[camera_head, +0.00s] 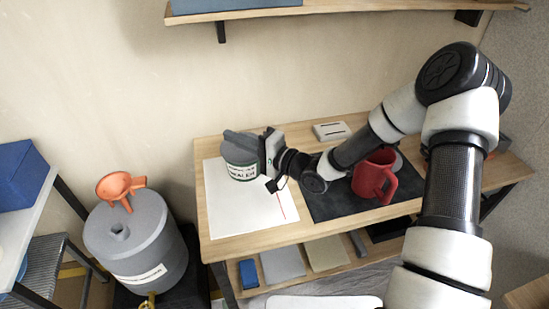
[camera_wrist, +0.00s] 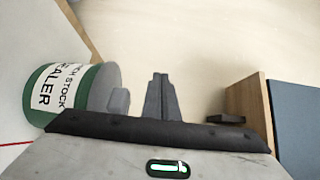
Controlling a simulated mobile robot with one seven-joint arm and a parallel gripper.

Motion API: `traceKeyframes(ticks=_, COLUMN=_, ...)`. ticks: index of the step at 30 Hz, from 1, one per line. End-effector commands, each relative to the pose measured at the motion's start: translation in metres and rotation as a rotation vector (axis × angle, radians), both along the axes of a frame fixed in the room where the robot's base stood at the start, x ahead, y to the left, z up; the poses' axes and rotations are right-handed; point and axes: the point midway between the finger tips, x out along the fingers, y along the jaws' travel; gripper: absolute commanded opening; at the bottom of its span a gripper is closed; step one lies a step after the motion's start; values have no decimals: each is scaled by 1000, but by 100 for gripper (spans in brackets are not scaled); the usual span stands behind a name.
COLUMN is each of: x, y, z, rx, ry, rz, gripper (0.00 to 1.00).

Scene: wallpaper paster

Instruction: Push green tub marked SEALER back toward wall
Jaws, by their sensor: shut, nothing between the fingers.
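The green tub marked SEALER (camera_head: 240,170) stands upright on the white sheet (camera_head: 230,217), on the left part of the wooden table. It has a grey lid and a white label. It also shows at the left of the wrist view (camera_wrist: 65,88), turned on its side in the picture. My gripper (camera_head: 268,133) is just right of the tub in the head view. In the wrist view its fingers (camera_wrist: 161,97) are together, with nothing between them and a gap to the tub's lid. The head view does not settle whether the gripper body touches the tub.
A pale block (camera_head: 331,131) lies near the wall. A wall shelf (camera_head: 330,8) is above. A grey drum (camera_head: 135,240) with an orange funnel (camera_head: 118,188) stands left of the table.

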Motion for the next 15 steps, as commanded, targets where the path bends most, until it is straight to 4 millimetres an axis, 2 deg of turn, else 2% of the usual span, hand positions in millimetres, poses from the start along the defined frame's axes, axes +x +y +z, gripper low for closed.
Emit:
traceKeyframes(ticks=1, x=4, y=-13, z=0, rx=-3, ry=-3, rz=-5, gripper=0)
traceKeyframes(ticks=15, x=31, y=-112, z=-1, rx=-4, ry=-2, rz=-4, gripper=0)
